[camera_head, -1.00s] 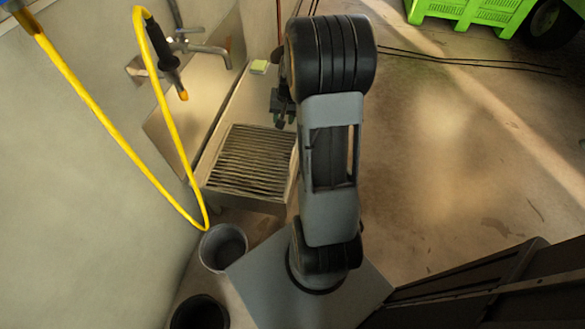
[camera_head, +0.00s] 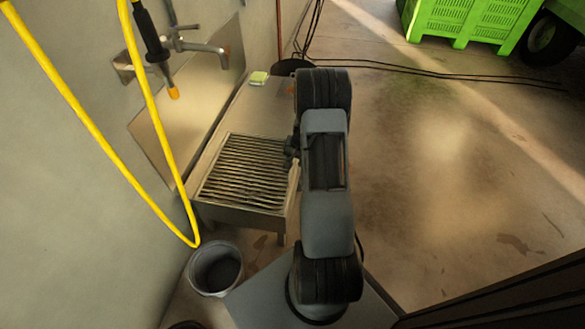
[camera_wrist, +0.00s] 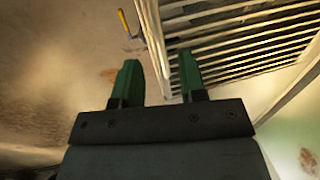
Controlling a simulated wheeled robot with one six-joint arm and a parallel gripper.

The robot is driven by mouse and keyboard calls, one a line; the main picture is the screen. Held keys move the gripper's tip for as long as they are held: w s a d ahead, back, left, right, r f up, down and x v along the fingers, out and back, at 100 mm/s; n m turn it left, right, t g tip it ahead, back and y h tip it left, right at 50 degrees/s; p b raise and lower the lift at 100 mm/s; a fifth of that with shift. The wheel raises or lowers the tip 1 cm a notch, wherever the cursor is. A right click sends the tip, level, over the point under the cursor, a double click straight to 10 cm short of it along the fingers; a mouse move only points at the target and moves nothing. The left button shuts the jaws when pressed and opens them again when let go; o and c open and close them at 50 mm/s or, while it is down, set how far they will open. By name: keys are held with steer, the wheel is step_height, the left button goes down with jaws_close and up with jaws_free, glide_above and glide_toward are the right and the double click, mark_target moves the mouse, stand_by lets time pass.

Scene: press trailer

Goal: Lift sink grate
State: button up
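The sink grate (camera_head: 245,172), a rack of parallel metal bars, lies flat on the near part of the metal sink (camera_head: 240,218). In the wrist view the grate (camera_wrist: 245,40) fills the upper right. In the head view my gripper (camera_head: 291,154) is a dark shape at the right edge of the sink, partly hidden by my arm.
A grey bucket (camera_head: 215,268) stands on the floor before the sink. A yellow hose (camera_head: 97,133) hangs along the left wall, near a tap (camera_head: 196,45). A yellow-green sponge (camera_head: 259,77) lies at the sink's far end. A green crate (camera_head: 468,20) stands far right.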

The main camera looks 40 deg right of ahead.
steer(key=shift+w+a+f+b, duration=0.15)
steer(key=shift+f+b, duration=0.1)
steer(key=shift+f, duration=0.6)
steer(key=shift+w+a+f+b, duration=0.1)
steer(key=shift+f+b, duration=0.1)
steer(key=shift+f, duration=0.65)
jaws_close()
steer(key=shift+r, duration=0.1)
